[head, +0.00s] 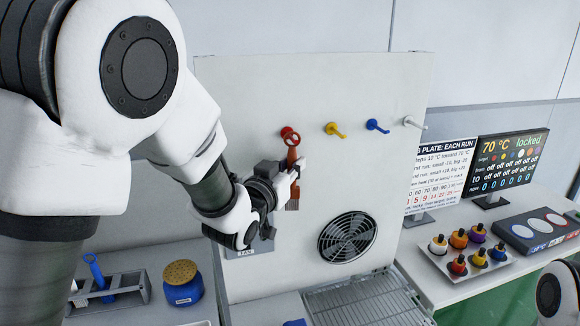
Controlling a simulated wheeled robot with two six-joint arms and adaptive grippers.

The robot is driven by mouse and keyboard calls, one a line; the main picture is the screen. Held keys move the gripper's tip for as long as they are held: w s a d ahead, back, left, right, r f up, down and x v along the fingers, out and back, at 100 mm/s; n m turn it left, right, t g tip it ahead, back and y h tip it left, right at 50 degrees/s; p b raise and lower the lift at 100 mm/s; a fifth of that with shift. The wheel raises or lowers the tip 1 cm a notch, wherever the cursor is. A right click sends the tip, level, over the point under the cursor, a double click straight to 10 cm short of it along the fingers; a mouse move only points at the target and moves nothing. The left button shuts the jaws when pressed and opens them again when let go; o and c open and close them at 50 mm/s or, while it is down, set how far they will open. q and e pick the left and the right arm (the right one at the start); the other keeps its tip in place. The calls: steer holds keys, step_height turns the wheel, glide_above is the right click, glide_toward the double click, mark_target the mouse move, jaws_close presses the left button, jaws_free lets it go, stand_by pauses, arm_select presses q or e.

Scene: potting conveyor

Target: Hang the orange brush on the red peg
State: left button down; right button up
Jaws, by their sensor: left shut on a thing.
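The orange brush (292,156) hangs upright in front of the white panel, its handle up and its bristles (292,205) down. My left gripper (297,172) is shut on its handle and hides part of it. The red peg (287,131) is on the panel, at the left of a row of pegs. The top end of the brush overlaps the red peg in the head view. I cannot tell whether its loop is around the peg or just in front of it. My right gripper is not in view.
Yellow (335,129), blue (377,125) and white (413,122) pegs stick out to the right. A round fan grille (347,237) sits below. A blue tool stands in a grey rack (130,286) beside a blue jar (182,286).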

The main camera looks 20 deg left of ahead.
arm_select(q)
steer(key=shift+w+f, duration=0.15)
steer(key=shift+w, duration=0.15)
steer(key=shift+s, duration=0.15)
steer(key=c, duration=1)
jaws_free()
steer(key=shift+s, duration=0.1)
